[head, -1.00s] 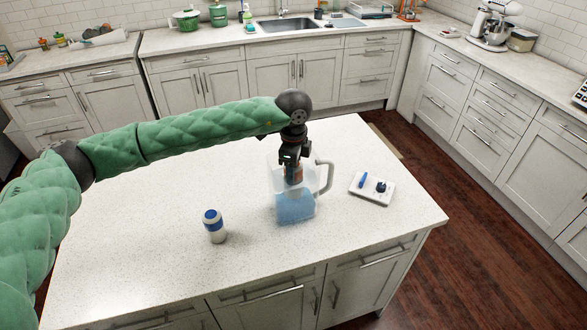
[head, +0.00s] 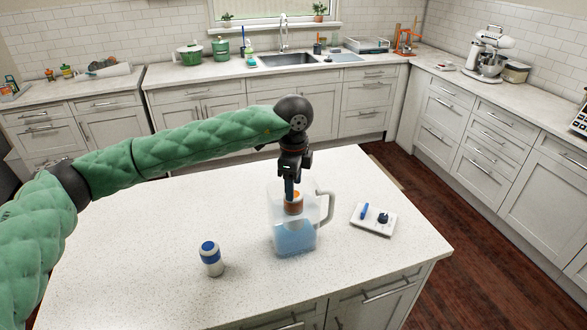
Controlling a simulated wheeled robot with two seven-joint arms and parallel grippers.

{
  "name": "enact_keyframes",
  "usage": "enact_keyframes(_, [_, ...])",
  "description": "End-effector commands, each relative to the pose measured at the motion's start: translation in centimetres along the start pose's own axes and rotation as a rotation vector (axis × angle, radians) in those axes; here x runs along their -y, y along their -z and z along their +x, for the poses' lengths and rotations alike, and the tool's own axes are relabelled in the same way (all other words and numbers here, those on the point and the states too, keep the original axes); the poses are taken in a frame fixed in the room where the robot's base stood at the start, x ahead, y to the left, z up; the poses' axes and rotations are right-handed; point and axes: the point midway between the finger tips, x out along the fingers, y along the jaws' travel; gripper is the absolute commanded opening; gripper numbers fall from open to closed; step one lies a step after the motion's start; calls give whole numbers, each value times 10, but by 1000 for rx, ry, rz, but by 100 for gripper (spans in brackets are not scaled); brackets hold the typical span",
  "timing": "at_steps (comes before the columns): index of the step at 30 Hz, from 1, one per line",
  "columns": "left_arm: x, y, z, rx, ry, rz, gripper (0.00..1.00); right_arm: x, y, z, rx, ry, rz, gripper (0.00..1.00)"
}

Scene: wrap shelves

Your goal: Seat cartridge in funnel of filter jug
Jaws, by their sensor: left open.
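The filter jug (head: 297,240) is clear, with blue-tinted water and a handle on its right; it stands upright on the island. My right gripper is not in view.
A white canister with a blue band and cap (head: 211,258) stands left of the jug. A small white tray (head: 373,228) with a blue pen-like item and a dark knob lies to the right. The island top (head: 140,245) is otherwise clear.

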Motion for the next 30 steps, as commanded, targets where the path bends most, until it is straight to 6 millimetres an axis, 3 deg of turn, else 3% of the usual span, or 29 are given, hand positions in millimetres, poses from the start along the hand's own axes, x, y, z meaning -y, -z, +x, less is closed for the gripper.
enact_keyframes(13, [0, 0, -56, 0, 1, 0, 55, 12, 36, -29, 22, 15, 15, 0])
enact_keyframes(30, [0, 0, -65, 0, 0, 0, 55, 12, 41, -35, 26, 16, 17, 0])
